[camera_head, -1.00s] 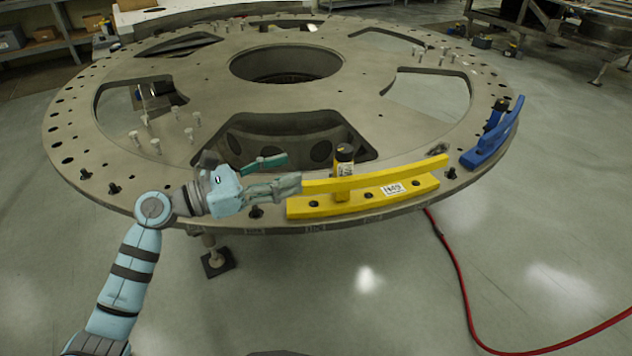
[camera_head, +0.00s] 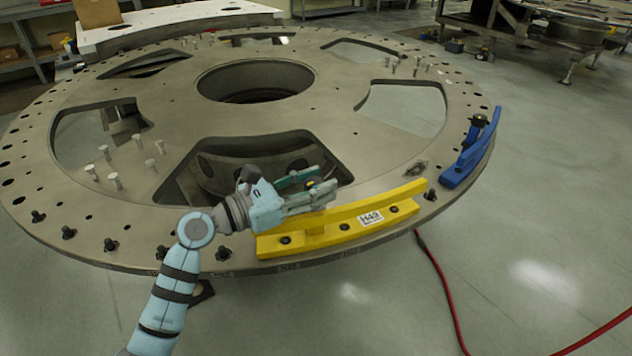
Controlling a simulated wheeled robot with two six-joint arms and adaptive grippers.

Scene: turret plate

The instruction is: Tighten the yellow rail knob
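The yellow rail (camera_head: 376,216) with an "H49" label lies bolted along the near rim of the large round plate (camera_head: 130,225). A small yellow and dark bit of the rail knob (camera_head: 311,185) shows behind the rail's left part. My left gripper (camera_head: 322,190) is at the knob, its two grey-green fingers apart, one on the far side of it and one on the near side. The near finger hides most of the knob, so contact is not clear. My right gripper is out of view.
A blue rail (camera_head: 470,153) with a dark knob (camera_head: 479,121) stands to the right on the rim. Several upright pins (camera_head: 115,181) and dark bolts (camera_head: 110,244) rise from the plate's left side. A red hose (camera_head: 448,302) lies on the floor.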

